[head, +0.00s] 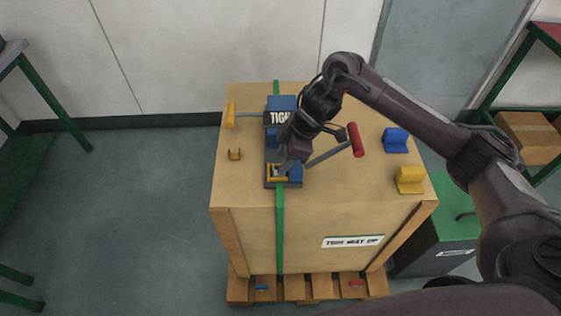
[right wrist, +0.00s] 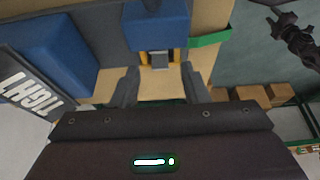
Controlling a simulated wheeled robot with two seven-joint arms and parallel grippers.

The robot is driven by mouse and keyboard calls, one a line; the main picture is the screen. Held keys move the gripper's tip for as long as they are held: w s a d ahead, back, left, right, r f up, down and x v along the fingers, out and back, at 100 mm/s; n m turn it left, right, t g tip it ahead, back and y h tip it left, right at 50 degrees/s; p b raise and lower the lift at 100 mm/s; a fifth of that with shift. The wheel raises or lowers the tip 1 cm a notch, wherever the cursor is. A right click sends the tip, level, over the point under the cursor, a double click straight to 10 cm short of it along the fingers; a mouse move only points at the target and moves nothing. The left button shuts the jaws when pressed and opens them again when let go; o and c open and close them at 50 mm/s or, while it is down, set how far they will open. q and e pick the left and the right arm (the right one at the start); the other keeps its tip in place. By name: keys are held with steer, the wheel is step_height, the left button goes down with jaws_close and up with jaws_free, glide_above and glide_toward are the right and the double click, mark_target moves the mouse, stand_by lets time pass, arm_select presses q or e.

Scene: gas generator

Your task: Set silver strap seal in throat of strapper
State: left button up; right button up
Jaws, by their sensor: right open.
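The strapper (head: 283,103), a blue and dark tool marked "TIGHT", sits on the wooden crate over the green strap. Its throat has a yellow frame (head: 270,179) at the near end. In the right wrist view the silver strap seal (right wrist: 160,61) sits between the yellow sides of the throat (right wrist: 144,58), below a blue block. My right gripper (head: 284,163) is just above the throat. Its two fingers (right wrist: 161,87) are spread to either side of the seal, apart from it. My left gripper seems to be the dark shape (right wrist: 296,36) at upper right there; its jaws are unclear.
The strapper has a yellow-ended handle (head: 230,115) at left and a red-ended lever (head: 356,140) at right. A small brass-coloured clip (head: 234,154) lies left of the tool. A blue block (head: 396,140) and a yellow block (head: 411,179) stand on the crate's right.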

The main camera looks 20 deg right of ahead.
steer(key=p+v, duration=0.2)
steer(key=v, duration=0.7)
steer(key=shift+r, duration=0.15)
steer(key=shift+d, duration=0.1)
